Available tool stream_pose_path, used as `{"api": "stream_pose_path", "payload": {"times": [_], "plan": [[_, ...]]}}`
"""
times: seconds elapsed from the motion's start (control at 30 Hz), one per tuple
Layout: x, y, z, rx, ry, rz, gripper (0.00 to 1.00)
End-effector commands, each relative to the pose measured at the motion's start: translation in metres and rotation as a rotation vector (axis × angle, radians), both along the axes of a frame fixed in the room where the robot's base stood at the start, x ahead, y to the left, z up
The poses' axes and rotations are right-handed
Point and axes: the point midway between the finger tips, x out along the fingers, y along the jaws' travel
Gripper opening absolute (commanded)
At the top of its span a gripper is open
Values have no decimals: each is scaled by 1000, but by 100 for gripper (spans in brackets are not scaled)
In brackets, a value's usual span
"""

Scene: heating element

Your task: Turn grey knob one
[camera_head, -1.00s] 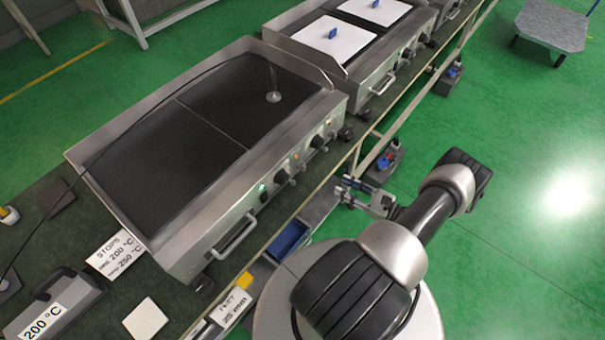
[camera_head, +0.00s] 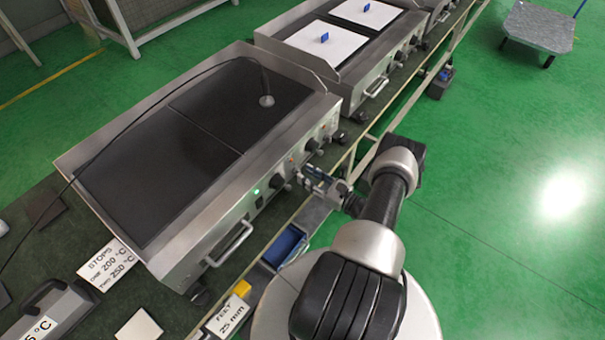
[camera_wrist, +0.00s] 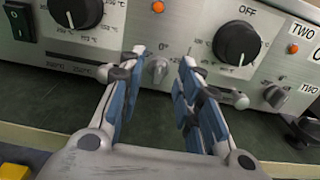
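A small grey knob (camera_wrist: 158,70) on the steel front panel shows between my fingers in the wrist view, with a "0°" mark above it. Its own name label is not visible. A second grey knob (camera_wrist: 275,95) is farther right, beside a "TWO" label (camera_wrist: 305,93). My gripper (camera_wrist: 164,58) is open, with one blue-padded finger on each side of the first grey knob. I cannot tell whether the fingers touch it. In the head view my gripper (camera_head: 304,177) is at the front of the near hot-plate unit (camera_head: 185,225).
Black knobs (camera_wrist: 236,43) (camera_wrist: 75,10) sit above left and right of my fingers. A handle (camera_head: 230,243) sticks out of the unit's front.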

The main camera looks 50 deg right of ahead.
Motion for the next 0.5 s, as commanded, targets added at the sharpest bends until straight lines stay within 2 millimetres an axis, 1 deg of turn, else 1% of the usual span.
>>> {"api": "stream_pose_path", "payload": {"times": [0.03, 0.2, 0.3, 0.5], "plan": [[9, 1, -1, -1, 0, 3, 32], [24, 2, 0, 0, 0, 1, 32], [28, 2, 0, 0, 0, 0, 32], [29, 2, 0, 0, 0, -1, 32]]}}
